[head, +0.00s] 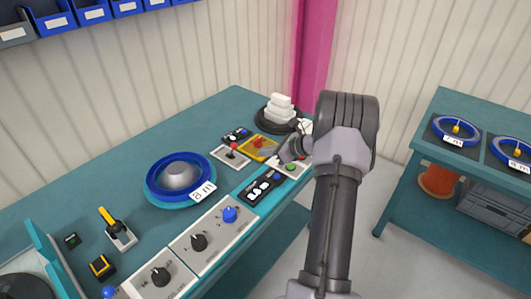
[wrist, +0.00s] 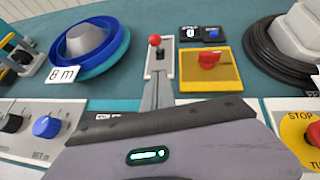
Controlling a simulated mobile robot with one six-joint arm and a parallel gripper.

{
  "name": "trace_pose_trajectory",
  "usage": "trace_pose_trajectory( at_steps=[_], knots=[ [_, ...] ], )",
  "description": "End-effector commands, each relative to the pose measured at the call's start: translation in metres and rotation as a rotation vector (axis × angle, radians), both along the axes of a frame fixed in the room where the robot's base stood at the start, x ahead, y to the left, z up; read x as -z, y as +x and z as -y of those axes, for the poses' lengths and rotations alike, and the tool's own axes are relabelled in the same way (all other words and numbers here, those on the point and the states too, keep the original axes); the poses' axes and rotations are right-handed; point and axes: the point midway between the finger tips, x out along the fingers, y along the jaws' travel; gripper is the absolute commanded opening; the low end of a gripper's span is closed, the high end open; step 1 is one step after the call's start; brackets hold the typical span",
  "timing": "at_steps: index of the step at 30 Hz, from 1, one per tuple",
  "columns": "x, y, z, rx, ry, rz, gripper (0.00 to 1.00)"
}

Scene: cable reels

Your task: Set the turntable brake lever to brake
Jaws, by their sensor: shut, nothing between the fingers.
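A red-knobbed lever (wrist: 154,41) stands on a small white plate in the wrist view. It stands nearly upright, its knob toward the far end of the plate. It also shows in the head view (head: 233,147), right of the blue turntable ring (head: 152,186). A second lever, yellow-handled (head: 108,219), stands on a grey plate further left. No readable label tells which one is the brake. My gripper (wrist: 157,82) is shut and empty, its fingertips at the near edge of the red-knobbed lever's plate. Whether they touch it is unclear. In the head view my gripper (head: 281,153) is partly hidden.
A yellow plate with a red rotary knob (wrist: 209,61) sits just right of the lever. A black coil with white blocks (head: 281,109) stands at the back. Knob panels (head: 199,242) line the front edge. A red stop button (wrist: 313,133) is at right.

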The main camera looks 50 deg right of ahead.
Motion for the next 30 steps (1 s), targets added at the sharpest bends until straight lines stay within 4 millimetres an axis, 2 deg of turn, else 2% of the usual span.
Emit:
trace_pose_trajectory(
  at_steps=[1, 8, 15, 30],
  knots=[
    [0.010, 0.009, -0.003, -0.002, 0.001, 0.001, 0.00],
    [0.036, 0.050, -0.013, -0.003, -0.001, 0.000, 0.00],
    [0.023, 0.080, -0.021, -0.001, -0.001, 0.001, 0.00],
    [0.018, 0.083, -0.022, 0.000, 0.000, -0.005, 0.00]
  ],
)
